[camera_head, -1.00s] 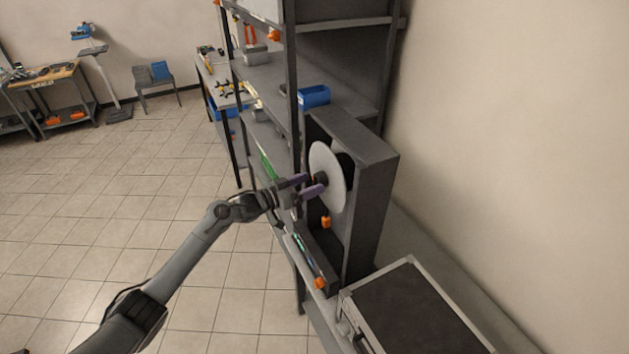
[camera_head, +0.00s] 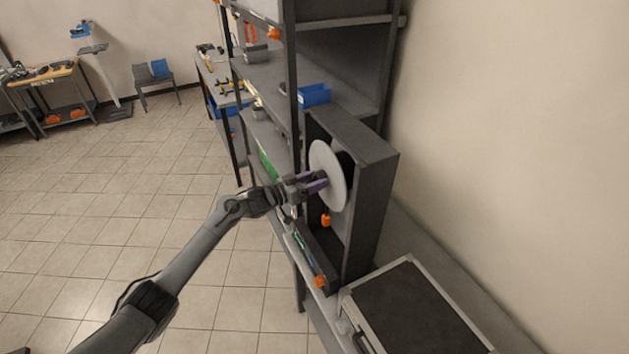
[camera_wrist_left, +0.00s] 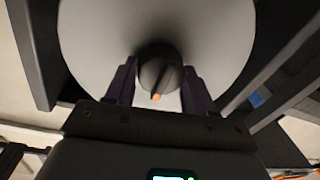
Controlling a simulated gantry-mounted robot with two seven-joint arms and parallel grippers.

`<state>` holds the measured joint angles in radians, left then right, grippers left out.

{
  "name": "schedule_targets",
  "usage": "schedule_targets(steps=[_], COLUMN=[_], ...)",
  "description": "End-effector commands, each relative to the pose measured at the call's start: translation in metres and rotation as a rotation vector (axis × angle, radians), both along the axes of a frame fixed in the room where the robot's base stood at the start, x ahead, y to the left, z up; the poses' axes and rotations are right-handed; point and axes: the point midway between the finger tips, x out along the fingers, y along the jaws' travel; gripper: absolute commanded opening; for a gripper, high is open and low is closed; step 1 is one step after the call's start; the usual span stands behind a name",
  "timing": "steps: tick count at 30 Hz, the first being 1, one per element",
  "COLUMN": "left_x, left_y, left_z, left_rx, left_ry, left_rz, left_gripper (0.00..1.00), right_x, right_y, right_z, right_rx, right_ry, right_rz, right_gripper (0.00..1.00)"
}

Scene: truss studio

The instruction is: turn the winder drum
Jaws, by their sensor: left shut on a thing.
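The winder drum (camera_head: 325,159) is a pale grey disc standing upright on the open side of a dark housing (camera_head: 367,150). It fills the top of the left wrist view (camera_wrist_left: 95,35). A dark round knob (camera_wrist_left: 158,68) with an orange mark sits at its centre. My left gripper (camera_head: 321,182), with purple fingers, is at the drum's centre and shut on the knob, one finger on each side of it. In the head view the fingers mostly hide the knob. My right gripper is not in view.
The housing stands on a dark shelf rack with upright posts (camera_head: 292,80) close to my left arm. A blue bin (camera_head: 314,95) sits behind it. Orange parts (camera_head: 320,282) are below the drum. A framed black case (camera_head: 415,310) is at front right. The tiled floor at left is clear.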

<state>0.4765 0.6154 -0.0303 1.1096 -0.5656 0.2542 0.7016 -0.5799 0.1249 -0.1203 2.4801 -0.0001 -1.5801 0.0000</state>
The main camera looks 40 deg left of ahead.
Motion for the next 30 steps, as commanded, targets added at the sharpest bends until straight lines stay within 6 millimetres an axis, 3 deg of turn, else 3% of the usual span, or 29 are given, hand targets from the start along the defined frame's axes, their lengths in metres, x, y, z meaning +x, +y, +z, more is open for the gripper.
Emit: schedule_targets(steps=[1, 5, 17, 30], left_x=[0.0, 0.0, 0.0, -0.001], left_y=[0.0, 0.0, 0.0, 0.0], left_z=[0.0, 0.0, -0.002, -0.005], left_rx=[0.0, 0.0, 0.068, 0.389], left_ry=[0.0, 0.0, -0.032, -0.182], left_rz=[0.0, 0.0, 0.0, 0.0], left_gripper=[0.19, 0.0, 0.0, 0.0], right_x=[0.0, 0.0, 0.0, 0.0], right_y=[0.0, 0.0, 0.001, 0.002], right_z=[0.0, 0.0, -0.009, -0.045], right_rx=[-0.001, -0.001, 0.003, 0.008], right_ry=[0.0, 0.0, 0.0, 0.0], right_rz=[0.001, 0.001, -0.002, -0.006], right_gripper=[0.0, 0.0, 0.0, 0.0])
